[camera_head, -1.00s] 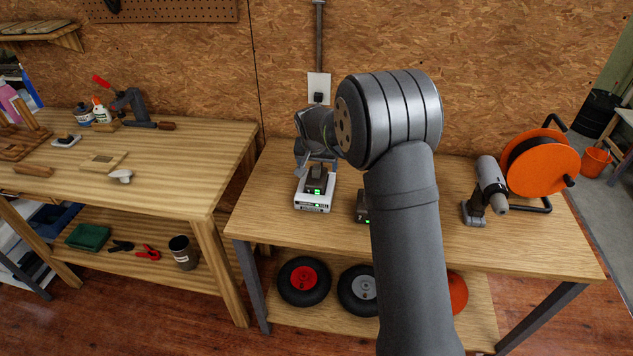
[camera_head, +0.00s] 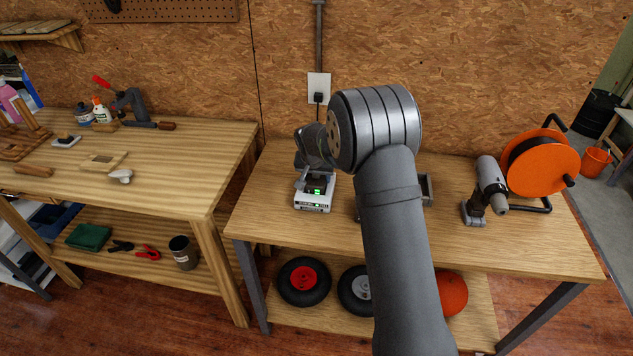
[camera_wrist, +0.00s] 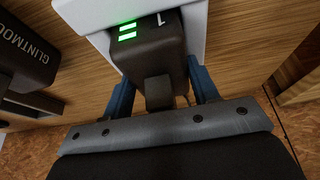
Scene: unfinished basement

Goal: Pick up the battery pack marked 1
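The dark battery pack marked 1 (camera_wrist: 150,50) sits on a white charger (camera_wrist: 95,15), with green lights lit on its face. In the head view the pack (camera_head: 316,186) shows on the charger (camera_head: 312,203) on the right-hand bench, partly covered by my gripper (camera_head: 314,176). In the wrist view the blue fingers of my gripper (camera_wrist: 162,78) stand on either side of the pack, with small gaps visible beside it. The gripper is open around the pack; finger contact is not clear.
A dark object lettered GLINTMOOR (camera_wrist: 28,50) lies close beside the pack in the wrist view. A grey drill (camera_head: 490,187) and an orange cable reel (camera_head: 543,165) stand at the bench's right. The bench front (camera_head: 285,222) is clear.

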